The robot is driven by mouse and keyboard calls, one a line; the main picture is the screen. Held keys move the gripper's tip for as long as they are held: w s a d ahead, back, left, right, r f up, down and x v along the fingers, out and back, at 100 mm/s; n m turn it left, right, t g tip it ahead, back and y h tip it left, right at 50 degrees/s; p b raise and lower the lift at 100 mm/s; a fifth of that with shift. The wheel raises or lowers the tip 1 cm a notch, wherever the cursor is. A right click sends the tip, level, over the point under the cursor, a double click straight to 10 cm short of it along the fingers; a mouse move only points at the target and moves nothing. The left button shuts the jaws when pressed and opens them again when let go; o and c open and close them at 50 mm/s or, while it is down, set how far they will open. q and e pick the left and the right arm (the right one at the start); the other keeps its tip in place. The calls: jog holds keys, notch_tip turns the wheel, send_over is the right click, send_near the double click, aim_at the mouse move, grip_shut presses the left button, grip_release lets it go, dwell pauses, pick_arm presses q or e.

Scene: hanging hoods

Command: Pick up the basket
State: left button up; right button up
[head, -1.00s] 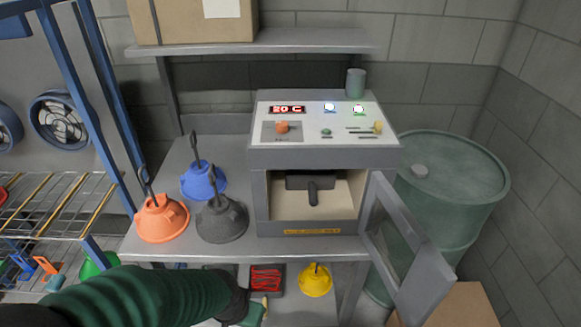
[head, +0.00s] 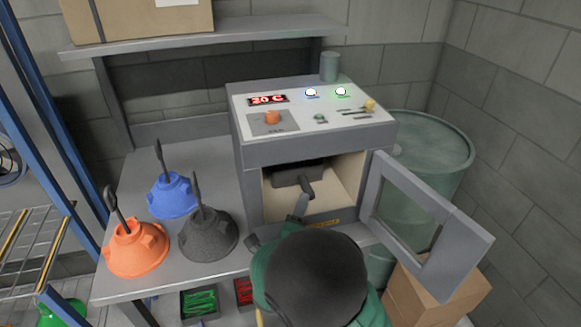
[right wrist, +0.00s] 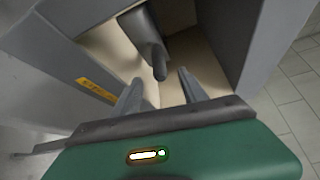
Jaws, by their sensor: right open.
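The basket (head: 287,173) is dark grey and sits inside the open oven, its short dark handle (head: 308,187) pointing out of the opening. In the right wrist view the basket (right wrist: 142,28) is at the top, with its handle (right wrist: 158,66) hanging down toward the gap between my fingers. My right gripper (head: 299,207) is at the oven mouth, just in front of the handle. In the right wrist view its two fingers (right wrist: 160,88) are apart with nothing between the tips. The handle's end seems just short of them. My left gripper is not in view.
The oven door (head: 432,225) stands open at the right, near my right arm. Orange (head: 137,247), blue (head: 172,195) and dark grey (head: 208,235) hoods stand on the bench at the left. A green barrel (head: 440,150) and a cardboard box (head: 435,290) are at the right.

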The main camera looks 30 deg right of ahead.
aim_at(310, 188)
jog(key=x, duration=0.4)
jog(key=shift+w+a, duration=0.15)
jog(key=shift+w, duration=0.05)
jog(key=d, duration=0.1)
jog(key=w+d, duration=0.1)
jog(key=d, duration=0.2)
jog(key=shift+w+f, duration=0.35)
jog(key=shift+f, duration=0.05)
jog(key=x, duration=0.3)
jog(key=shift+a+f, duration=0.2)
jog(key=shift+w, duration=0.3)
jog(key=shift+a+r, duration=0.2)
jog(key=shift+a, duration=0.1)
jog(key=shift+s+d+f, duration=0.1)
jog(key=shift+d+f, duration=0.05)
jog(key=shift+d, duration=0.3)
jog(key=c, duration=0.9)
grip_shut()
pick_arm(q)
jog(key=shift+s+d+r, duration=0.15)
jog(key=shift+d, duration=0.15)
pick_arm(e)
jog(key=shift+a, duration=0.15)
jog(key=shift+a, duration=0.1)
